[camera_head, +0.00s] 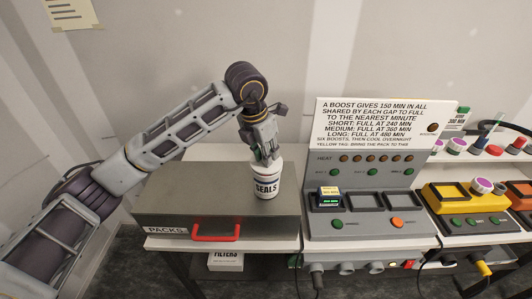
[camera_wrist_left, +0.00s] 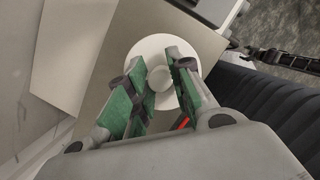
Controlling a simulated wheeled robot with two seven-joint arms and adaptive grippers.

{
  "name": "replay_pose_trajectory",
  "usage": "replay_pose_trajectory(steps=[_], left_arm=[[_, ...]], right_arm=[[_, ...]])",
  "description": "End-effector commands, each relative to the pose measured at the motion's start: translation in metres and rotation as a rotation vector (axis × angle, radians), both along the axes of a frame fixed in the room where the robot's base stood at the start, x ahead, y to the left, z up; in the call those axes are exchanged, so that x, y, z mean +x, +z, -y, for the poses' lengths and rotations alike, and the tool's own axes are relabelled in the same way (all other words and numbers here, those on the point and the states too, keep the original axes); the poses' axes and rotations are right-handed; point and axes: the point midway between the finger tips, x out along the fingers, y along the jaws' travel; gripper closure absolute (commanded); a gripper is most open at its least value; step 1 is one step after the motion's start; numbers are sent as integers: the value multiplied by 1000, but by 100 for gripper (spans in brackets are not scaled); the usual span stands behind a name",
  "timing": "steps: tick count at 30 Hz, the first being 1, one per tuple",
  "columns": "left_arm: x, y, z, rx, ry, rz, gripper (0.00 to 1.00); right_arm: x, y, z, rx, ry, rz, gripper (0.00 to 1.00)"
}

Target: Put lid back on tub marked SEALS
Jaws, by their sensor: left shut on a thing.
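The white tub marked SEALS (camera_head: 266,186) stands upright on top of the grey PACKS box, with its dark lettering facing me. My left gripper (camera_head: 265,160) reaches down to the top of the tub from above. In the left wrist view the round white lid (camera_wrist_left: 152,52) with a raised knob (camera_wrist_left: 159,78) lies between the green-padded fingers of the left gripper (camera_wrist_left: 160,82), which is shut on the knob. The lid is at the tub's mouth; whether it is fully seated I cannot tell. My right gripper is out of view.
The grey PACKS box (camera_head: 170,212) with a red handle (camera_head: 215,230) bears the tub. To its right is a grey charging console (camera_head: 365,205) with a sign panel, then a yellow unit (camera_head: 455,200). A FILTERS box (camera_head: 226,262) sits below.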

Motion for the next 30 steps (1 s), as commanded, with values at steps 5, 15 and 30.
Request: replay_pose_trajectory(steps=[5,15,30], left_arm=[[0,-2,0,0,0,0,97],[0,-4,0,0,0,0,97],[0,-4,0,0,0,0,97]], right_arm=[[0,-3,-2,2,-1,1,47],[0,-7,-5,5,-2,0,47],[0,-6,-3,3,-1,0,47]])
